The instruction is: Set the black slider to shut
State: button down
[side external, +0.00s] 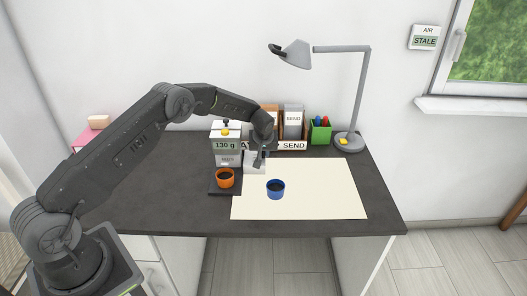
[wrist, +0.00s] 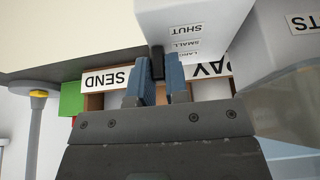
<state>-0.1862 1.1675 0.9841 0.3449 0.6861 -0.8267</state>
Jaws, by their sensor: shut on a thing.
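In the wrist view the black slider (wrist: 157,62) stands upright between the blue fingertips of my gripper (wrist: 160,72), which is shut on it. The slider is on the white housing (wrist: 205,22), beside labels reading SHUT, SMALL and, partly hidden, LARGE. Its upper end is near the SMALL label and below the SHUT label in the picture; its exact setting is hard to tell. In the side view my gripper (side external: 258,162) is at the right of the white-and-grey machine (side external: 226,152), and the slider is hidden there.
An orange cup (side external: 225,178) with dark contents stands on the machine's dark base. A blue cup (side external: 275,189) with dark contents stands on a cream mat (side external: 330,190). Behind are SEND-labelled boxes (side external: 293,122), a green pen holder (side external: 320,131) and a grey lamp (side external: 349,140).

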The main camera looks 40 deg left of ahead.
dwell(0.3)
jog(key=shift+s+d, duration=0.9)
jog(key=c, duration=1.1)
grip_release()
jog(key=v, duration=1.3)
jog(key=shift+d+r, duration=0.1)
jog(key=shift+r, duration=0.35)
